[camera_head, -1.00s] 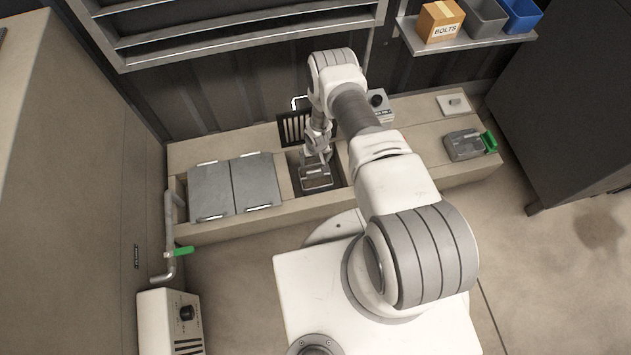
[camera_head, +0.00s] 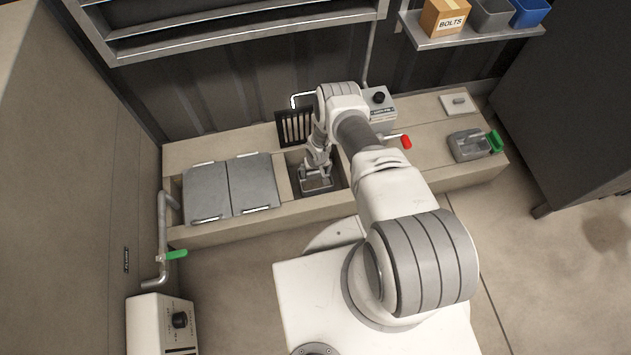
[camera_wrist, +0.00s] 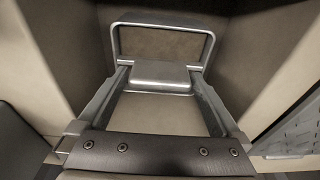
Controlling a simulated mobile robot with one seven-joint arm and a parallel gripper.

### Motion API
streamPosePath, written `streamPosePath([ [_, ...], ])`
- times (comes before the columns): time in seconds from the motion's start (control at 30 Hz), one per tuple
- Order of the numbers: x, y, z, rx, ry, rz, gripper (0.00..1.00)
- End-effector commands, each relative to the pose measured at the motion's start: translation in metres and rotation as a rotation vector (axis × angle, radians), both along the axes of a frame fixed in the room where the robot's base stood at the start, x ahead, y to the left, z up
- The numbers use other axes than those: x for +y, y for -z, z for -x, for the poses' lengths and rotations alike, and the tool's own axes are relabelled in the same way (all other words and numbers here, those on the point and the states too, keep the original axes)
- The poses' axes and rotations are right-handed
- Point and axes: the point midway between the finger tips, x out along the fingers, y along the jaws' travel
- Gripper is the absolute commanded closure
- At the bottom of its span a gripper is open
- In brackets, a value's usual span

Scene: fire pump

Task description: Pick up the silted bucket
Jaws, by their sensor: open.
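The silted bucket (camera_head: 317,186) sits in the square opening of the bench, a small grey metal box shape with brown contents. In the wrist view, its grey rim or bail loop (camera_wrist: 162,24) and a brown surface show ahead of my fingers. A grey block (camera_wrist: 160,74), seemingly the bucket's grip, lies between the fingertips. My gripper (camera_head: 316,169) points down into the opening over the bucket. In the wrist view my gripper (camera_wrist: 158,85) is open, with one finger on each side of the block. I cannot tell whether either finger touches it.
Two grey lids (camera_head: 232,187) lie left of the opening; a dark grate (camera_head: 296,128) stands behind it. A red-tipped lever (camera_head: 405,141) and a grey box with a green handle (camera_head: 470,145) are to the right. The opening's walls are close around my gripper.

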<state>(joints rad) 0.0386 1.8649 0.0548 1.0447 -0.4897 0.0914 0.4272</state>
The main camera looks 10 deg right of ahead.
Motion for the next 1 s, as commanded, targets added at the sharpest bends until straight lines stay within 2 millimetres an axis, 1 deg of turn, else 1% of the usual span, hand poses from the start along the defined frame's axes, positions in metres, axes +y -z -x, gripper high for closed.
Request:
streamPosePath([
  [0.03,0.000,0.000,0.000,0.000,0.000,0.000,0.00],
  [0.07,0.000,0.000,0.000,0.000,0.000,0.000,0.05],
  [0.2,0.000,0.000,0.000,0.001,0.000,0.000,0.31],
  [0.47,0.000,0.000,0.001,0.001,-0.001,0.001,0.77],
  [0.5,0.000,0.000,0.001,0.001,-0.001,0.001,0.85],
  [0.6,0.000,0.000,0.001,0.001,-0.001,0.001,1.00],
  [0.87,0.000,-0.002,-0.001,0.000,-0.001,0.001,1.00],
  [0.97,0.000,-0.009,-0.001,0.000,-0.001,0.001,1.00],
  [1.0,0.000,-0.014,-0.001,-0.001,-0.002,0.001,1.00],
])
